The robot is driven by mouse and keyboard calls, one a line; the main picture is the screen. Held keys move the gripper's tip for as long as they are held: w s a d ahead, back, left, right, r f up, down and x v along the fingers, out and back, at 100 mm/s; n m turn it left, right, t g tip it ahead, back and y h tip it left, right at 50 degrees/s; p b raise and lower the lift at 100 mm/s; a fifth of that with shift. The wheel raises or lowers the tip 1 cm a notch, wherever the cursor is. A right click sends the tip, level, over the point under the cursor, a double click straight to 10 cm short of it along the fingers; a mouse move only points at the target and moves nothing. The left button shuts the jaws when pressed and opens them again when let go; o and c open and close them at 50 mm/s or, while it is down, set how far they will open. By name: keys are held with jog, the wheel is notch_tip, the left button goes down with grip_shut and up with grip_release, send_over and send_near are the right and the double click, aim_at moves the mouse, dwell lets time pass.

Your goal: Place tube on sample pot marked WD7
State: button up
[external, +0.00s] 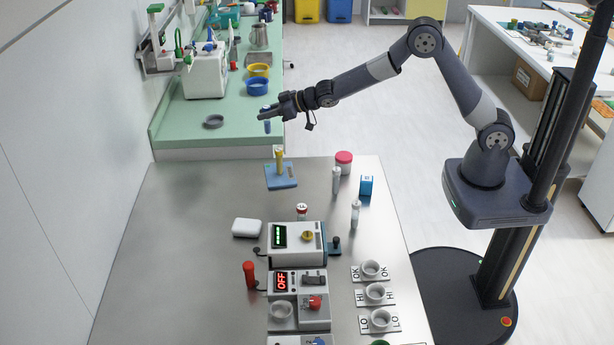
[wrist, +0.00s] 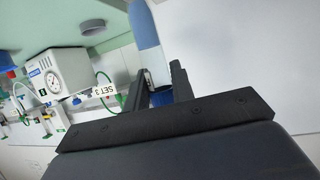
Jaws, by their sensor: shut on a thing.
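My gripper (external: 266,113) is shut on a blue-and-white tube (external: 267,126), held upright in the air near the front edge of the green counter. In the wrist view the tube (wrist: 146,28) shows between the two black fingers, its lower part partly covered by them. I can read no WD7 mark in either view, so I cannot tell which thing is the marked sample pot. A pot with a pinkish-red lid (external: 344,158) stands at the back right of the grey table. A small red-and-white topped pot (external: 302,211) stands behind the instrument with the green display.
The grey table (external: 185,245) is clear at left. A yellow tube (external: 279,158) stands on a blue base (external: 283,178). Two pale upright tubes (external: 336,180) (external: 355,213) and a blue box (external: 366,186) stand at right. Cups marked OK, HI and LO (external: 375,292) line the right side.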

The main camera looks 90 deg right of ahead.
jog(key=s+d+r, duration=0.2)
jog(key=s+d, duration=0.2)
jog(key=s, duration=0.4)
jog(key=n+y, duration=0.4)
send_over(344, 156)
notch_tip(344, 156, down, 6)
jog(key=shift+d+f, duration=0.1)
jog(key=shift+f, duration=2.4)
jog(key=shift+f, duration=0.2)
jog(key=o, duration=1)
jog(key=shift+c, duration=0.2)
